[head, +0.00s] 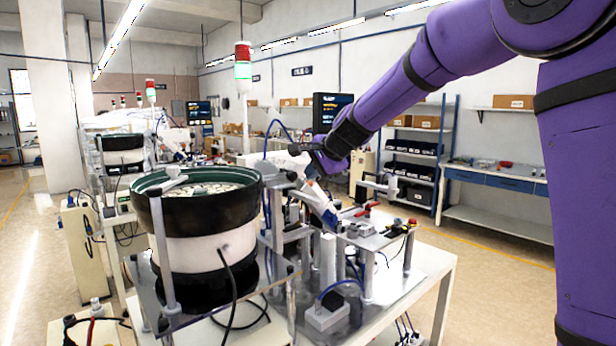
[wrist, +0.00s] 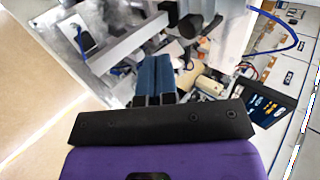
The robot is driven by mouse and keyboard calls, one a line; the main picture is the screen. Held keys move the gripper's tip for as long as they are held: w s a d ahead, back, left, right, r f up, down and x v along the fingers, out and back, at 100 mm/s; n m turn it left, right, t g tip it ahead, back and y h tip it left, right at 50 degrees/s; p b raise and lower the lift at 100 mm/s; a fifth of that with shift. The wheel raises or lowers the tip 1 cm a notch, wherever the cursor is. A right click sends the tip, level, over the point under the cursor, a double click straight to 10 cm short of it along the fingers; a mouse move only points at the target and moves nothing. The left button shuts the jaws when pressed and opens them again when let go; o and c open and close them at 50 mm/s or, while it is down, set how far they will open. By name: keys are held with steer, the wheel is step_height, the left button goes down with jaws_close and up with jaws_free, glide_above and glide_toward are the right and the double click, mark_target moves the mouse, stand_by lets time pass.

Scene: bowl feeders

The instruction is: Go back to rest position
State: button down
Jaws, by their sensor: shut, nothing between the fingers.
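My gripper (wrist: 152,62) shows in the wrist view with its two blue fingers side by side and closed, nothing held between them. The fingers point at the metal fixtures of a feeder station, and I cannot tell the exact gap to them. In the head view my purple arm reaches in from the right, bent down at the wrist over the station, just right of the bowl feeder (head: 200,240). The bowl has a dark green rim, a black and white body and many small pale parts inside. Fingertip detail is hard to make out in the head view.
The white station table (head: 432,265) carries metal posts, brackets and cables close around my gripper. A red and green signal tower (head: 243,65) stands behind. Shelves (head: 415,150) and a workbench (head: 500,190) line the right wall. The floor between the station and workbench is clear.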

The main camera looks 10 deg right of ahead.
steer(key=v, duration=0.8)
steer(key=s+d+n+g+h, duration=0.25)
steer(key=s+n, duration=0.45)
steer(key=s, duration=1.4)
steer(key=s+d+f+n+h, duration=0.1)
steer(key=s+d+f+n, duration=0.1)
steer(key=s, duration=0.6)
steer(key=s+d+f+n, duration=0.2)
steer(key=s+f, duration=0.4)
steer(key=s, duration=0.3)
steer(key=shift+s+n+g+h, duration=0.2)
steer(key=shift+n+g+h, duration=0.15)
steer(key=shift+n, duration=0.55)
steer(key=shift+d+f, duration=0.1)
steer(key=shift+d, duration=0.05)
